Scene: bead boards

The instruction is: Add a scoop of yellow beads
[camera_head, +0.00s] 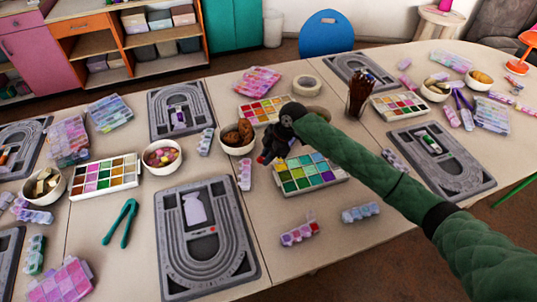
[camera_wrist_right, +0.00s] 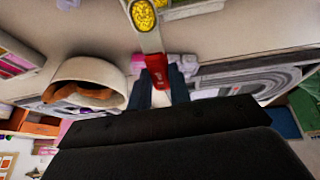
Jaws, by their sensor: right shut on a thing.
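My right gripper (camera_head: 268,150) is shut on a small scoop with a red handle (camera_wrist_right: 155,75). In the right wrist view the gripper (camera_wrist_right: 162,85) has its fingers on either side of the handle. The scoop's pale cup is full of yellow beads (camera_wrist_right: 143,14). In the head view only a bit of red shows under the gripper, which is over the left edge of a tray of coloured beads (camera_head: 312,184). A grey bead board (camera_head: 245,264) lies to the front left of the gripper. My left gripper is not in view.
A bowl with brown pieces (camera_head: 238,149) stands just left of the right gripper. Further bead trays (camera_head: 104,187), bead boards (camera_head: 440,160), a bowl of coloured beads (camera_head: 162,156), a pencil cup (camera_head: 358,100) and green tongs (camera_head: 120,222) crowd the table. Bare table shows at front centre.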

